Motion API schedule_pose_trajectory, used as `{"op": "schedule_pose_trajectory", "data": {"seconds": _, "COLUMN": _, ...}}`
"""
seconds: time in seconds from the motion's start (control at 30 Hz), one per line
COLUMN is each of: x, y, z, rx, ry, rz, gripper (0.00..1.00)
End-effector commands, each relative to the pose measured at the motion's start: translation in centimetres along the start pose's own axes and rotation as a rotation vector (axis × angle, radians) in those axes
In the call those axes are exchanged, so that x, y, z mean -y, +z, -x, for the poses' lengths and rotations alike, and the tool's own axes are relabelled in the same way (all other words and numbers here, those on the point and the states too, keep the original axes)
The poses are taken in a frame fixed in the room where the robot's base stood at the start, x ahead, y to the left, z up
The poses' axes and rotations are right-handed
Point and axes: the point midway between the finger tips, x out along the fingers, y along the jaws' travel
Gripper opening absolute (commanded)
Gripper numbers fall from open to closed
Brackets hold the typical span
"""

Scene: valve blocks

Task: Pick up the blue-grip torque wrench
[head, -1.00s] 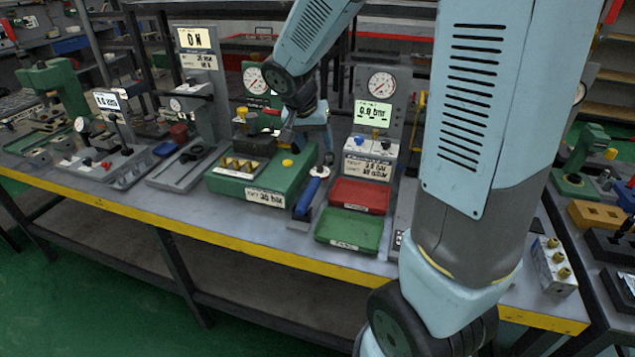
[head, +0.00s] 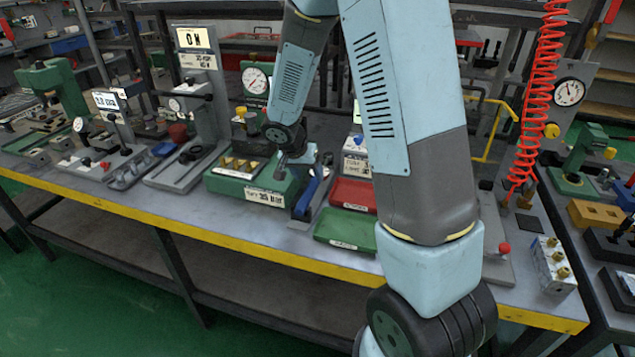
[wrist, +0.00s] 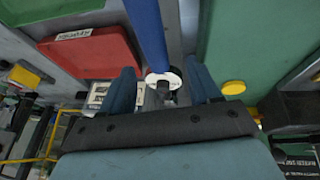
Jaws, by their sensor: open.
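The blue-grip torque wrench (head: 305,203) lies on a grey stand between the green block and the trays; my gripper partly hides its upper end in the head view. In the wrist view its blue grip (wrist: 148,35) runs up out of the picture, with a white ring and a dark head end below. My gripper (head: 312,172) is close above the wrench. In the wrist view my gripper (wrist: 162,80) is open, with one blue finger on each side of the wrench near the white ring. I cannot tell whether either finger touches it.
The green valve block (head: 228,184) with brass fittings and a yellow knob (wrist: 233,87) stands close beside the wrench. A red tray (head: 354,194) and a green tray (head: 346,232) lie on its other side. The yellow bench edge (head: 255,258) runs in front.

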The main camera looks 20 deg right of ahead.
Motion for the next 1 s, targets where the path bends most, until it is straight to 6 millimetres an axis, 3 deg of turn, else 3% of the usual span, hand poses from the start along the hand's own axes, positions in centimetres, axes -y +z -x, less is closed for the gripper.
{"op": "schedule_pose_trajectory", "data": {"seconds": 0.27, "x": -0.1, "y": 0.1, "z": -1.6, "rx": 0.001, "ry": 0.001, "rz": 0.001, "gripper": 0.62}}
{"op": "schedule_pose_trajectory", "data": {"seconds": 0.6, "x": -0.4, "y": 0.2, "z": -5.6, "rx": 0.001, "ry": 0.001, "rz": 0.002, "gripper": 0.62}}
{"op": "schedule_pose_trajectory", "data": {"seconds": 0.97, "x": -0.4, "y": 0.2, "z": -6.2, "rx": 0.0, "ry": -0.001, "rz": 0.001, "gripper": 0.62}}
{"op": "schedule_pose_trajectory", "data": {"seconds": 1.0, "x": -0.4, "y": 0.2, "z": -6.2, "rx": 0.0, "ry": -0.001, "rz": 0.001, "gripper": 0.58}}
